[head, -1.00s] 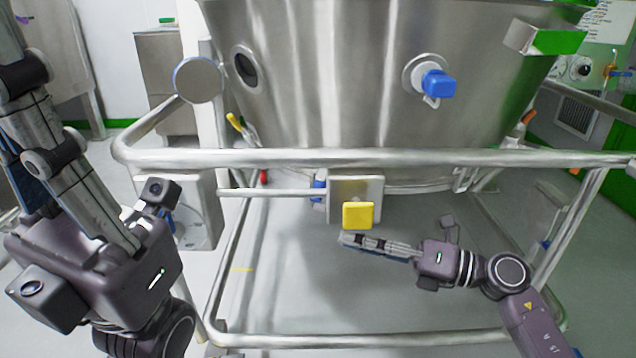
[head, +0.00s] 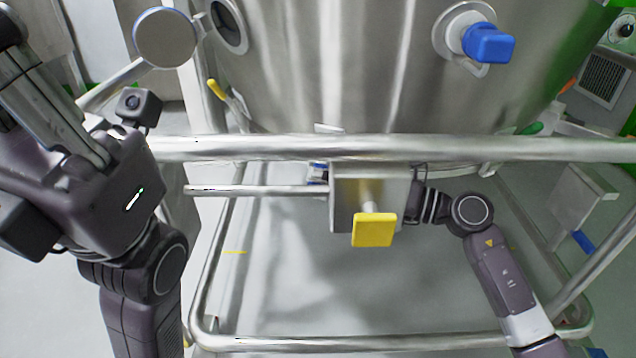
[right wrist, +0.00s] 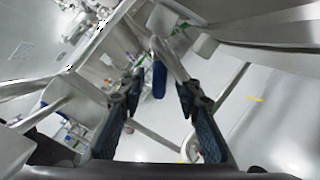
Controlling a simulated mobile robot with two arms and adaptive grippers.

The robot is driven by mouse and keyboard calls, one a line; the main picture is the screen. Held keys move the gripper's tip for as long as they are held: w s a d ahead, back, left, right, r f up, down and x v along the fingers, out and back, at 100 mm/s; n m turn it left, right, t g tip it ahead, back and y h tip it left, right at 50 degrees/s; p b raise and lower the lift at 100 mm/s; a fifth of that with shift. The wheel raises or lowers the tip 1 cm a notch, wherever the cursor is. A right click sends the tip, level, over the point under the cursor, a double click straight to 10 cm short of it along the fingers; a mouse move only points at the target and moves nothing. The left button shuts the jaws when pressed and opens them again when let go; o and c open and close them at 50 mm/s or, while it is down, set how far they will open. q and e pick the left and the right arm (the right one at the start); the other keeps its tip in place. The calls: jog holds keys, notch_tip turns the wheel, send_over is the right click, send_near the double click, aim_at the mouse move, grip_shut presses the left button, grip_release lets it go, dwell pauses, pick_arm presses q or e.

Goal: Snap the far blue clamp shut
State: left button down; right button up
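A small blue part (head: 317,173), which looks like the far blue clamp, shows at the left edge of a metal box under the vessel's front rail. A blue handle (right wrist: 159,80) hangs between the fingers in the right wrist view; it seems to be the same clamp, and I cannot tell its position. My right gripper (right wrist: 160,96) has its fingers apart, with the handle beyond or between the tips; contact is unclear. In the head view its fingers are hidden behind the box. My left gripper (head: 50,105) is at the left, its fingertips unclear.
The metal box (head: 345,205) carries a yellow pad (head: 373,230). A thick rail (head: 480,149) crosses in front of the steel vessel (head: 340,70). A blue valve knob (head: 488,43) sticks out above. The floor inside the lower frame is clear.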

jog(key=shift+x, duration=0.85)
grip_shut()
